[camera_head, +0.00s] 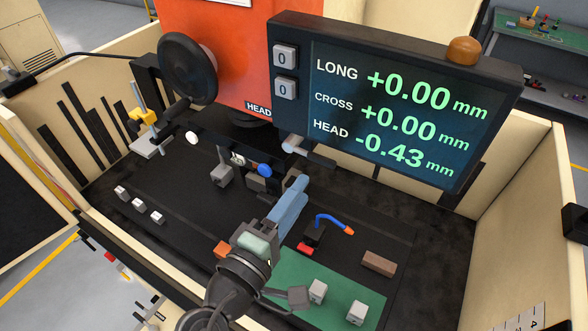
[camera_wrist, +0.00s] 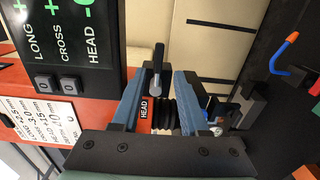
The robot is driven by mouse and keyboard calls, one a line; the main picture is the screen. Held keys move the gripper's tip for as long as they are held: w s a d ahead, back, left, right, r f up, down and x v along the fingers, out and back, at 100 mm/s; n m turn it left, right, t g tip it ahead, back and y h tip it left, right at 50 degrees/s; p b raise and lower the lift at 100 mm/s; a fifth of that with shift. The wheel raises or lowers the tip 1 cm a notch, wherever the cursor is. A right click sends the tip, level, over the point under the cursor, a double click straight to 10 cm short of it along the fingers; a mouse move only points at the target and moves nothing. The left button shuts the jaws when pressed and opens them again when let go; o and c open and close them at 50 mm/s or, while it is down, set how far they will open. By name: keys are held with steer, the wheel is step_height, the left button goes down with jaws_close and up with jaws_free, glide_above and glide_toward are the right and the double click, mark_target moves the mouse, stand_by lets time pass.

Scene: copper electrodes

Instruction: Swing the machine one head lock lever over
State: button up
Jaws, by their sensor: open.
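The head lock lever (camera_head: 318,158) has a silver hub and a dark handle, below the display and beside the HEAD label on the orange machine. In the wrist view the lever (camera_wrist: 158,62) appears between my two blue fingers, its dark handle pointing up in the picture. My gripper (camera_head: 299,182) reaches up toward it from below in the head view. My gripper (camera_wrist: 160,75) is open and holds nothing. I cannot tell how far the fingertips are from the lever; no contact is visible.
The display (camera_head: 400,100) reads HEAD -0.43 mm and overhangs close to the lever. A black handwheel (camera_head: 187,68) is at left. A blue hose (camera_head: 330,219) with an orange tip stands right of my gripper. Small pale blocks and a brown block (camera_head: 379,263) lie on the worktop.

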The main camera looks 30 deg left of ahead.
mark_target(321, 163)
steer(key=shift+w+d+r+p, duration=0.1)
steer(key=shift+w+p, duration=0.4)
steer(key=shift+w, duration=3.1)
steer(key=shift+w, duration=0.1)
steer(key=shift+w, duration=0.25)
steer(key=shift+c, duration=0.3)
jaws_close()
